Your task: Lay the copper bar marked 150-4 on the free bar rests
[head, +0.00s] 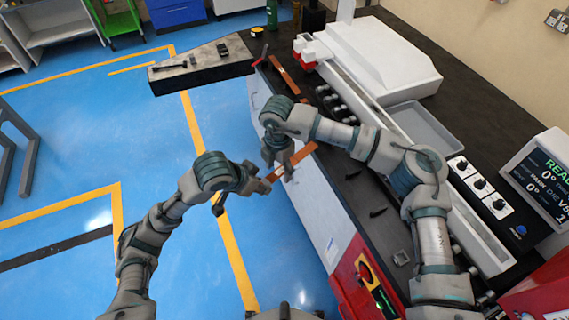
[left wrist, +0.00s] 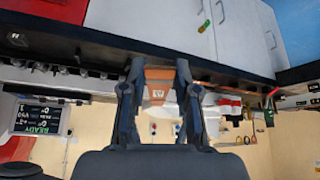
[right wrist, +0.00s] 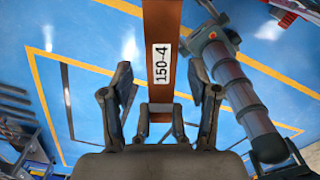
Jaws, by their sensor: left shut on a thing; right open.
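The copper bar marked 150-4 (head: 303,158) is held out over the front edge of the dark bench (head: 358,205). My left gripper (head: 265,186) is shut on one end of it; the left wrist view shows the bar (left wrist: 159,90) between the fingers. My right gripper (head: 283,172) is at the bar's middle. In the right wrist view its fingers (right wrist: 160,90) stand open on both sides of the bar, with gaps, and the label 150-4 (right wrist: 162,64) is readable. Small dark pegs, perhaps bar rests (head: 378,212), stand on the bench.
Another copper bar (head: 286,80) lies farther along the bench. A grey tray (head: 421,128), a white machine housing (head: 375,55) and a control screen (head: 543,170) are to the right.

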